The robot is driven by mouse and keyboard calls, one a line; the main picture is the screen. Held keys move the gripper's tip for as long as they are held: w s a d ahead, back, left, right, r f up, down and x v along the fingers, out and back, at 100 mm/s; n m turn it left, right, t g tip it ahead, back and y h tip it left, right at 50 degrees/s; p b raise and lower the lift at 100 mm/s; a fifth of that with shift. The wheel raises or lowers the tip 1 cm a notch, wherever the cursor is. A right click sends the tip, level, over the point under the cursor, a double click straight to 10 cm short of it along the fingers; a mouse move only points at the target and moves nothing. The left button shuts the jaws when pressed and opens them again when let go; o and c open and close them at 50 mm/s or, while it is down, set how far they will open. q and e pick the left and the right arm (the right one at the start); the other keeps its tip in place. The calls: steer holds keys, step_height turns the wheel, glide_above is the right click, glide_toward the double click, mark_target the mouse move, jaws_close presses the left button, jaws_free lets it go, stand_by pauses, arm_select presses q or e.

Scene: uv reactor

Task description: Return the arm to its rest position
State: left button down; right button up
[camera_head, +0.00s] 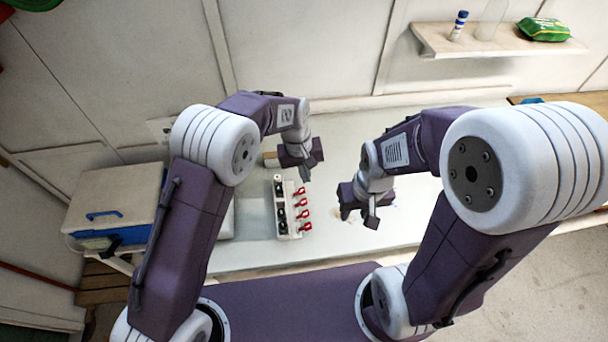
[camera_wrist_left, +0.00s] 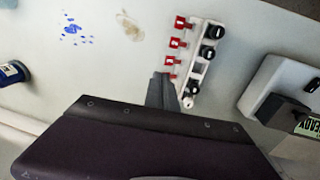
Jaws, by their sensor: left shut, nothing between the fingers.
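My left gripper (camera_head: 304,174) is above the back of the white table, just behind the far end of a white strip (camera_head: 289,212) with black knobs and red clips. The left wrist view shows its fingers (camera_wrist_left: 162,88) shut together with nothing between them, overlapping the near end of the strip (camera_wrist_left: 197,66) in the picture. My right gripper (camera_head: 358,217) hangs over the table to the right of the strip. Its two fingers look apart and I see nothing between them.
A blue case (camera_head: 125,234) with a pale lid is at the left. A small brown block (camera_head: 270,159) is beside my left gripper. A wall shelf (camera_head: 490,45) holds a bottle (camera_head: 459,25) and a green packet (camera_head: 543,29). The table behind my right gripper looks clear.

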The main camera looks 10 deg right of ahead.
arm_select(q)
steer(key=shift+w+d+f, duration=0.1)
steer(key=shift+d, duration=0.05)
steer(key=w+a+r+n+t+b, duration=0.1)
steer(key=w+a+r+n+b, duration=0.2)
steer(key=a, duration=0.5)
steer(key=s+a+b, duration=0.3)
steer(key=a+b, duration=0.1)
steer(key=a, duration=0.6)
steer(key=s+a+f+m, duration=0.1)
steer(key=s+a+f, duration=0.1)
steer(key=s, duration=0.3)
steer(key=s+a+f+m+b, duration=0.1)
steer(key=s+a+f, duration=0.2)
steer(key=s, duration=0.2)
steer(key=s+a+f+y, duration=0.1)
steer(key=s+a+f, duration=0.1)
steer(key=s, duration=0.3)
steer(key=shift+s+a+f+m+b, duration=0.15)
steer(key=shift+s+a+m+b, duration=0.15)
steer(key=shift+a+m, duration=0.15)
steer(key=shift+s, duration=0.1)
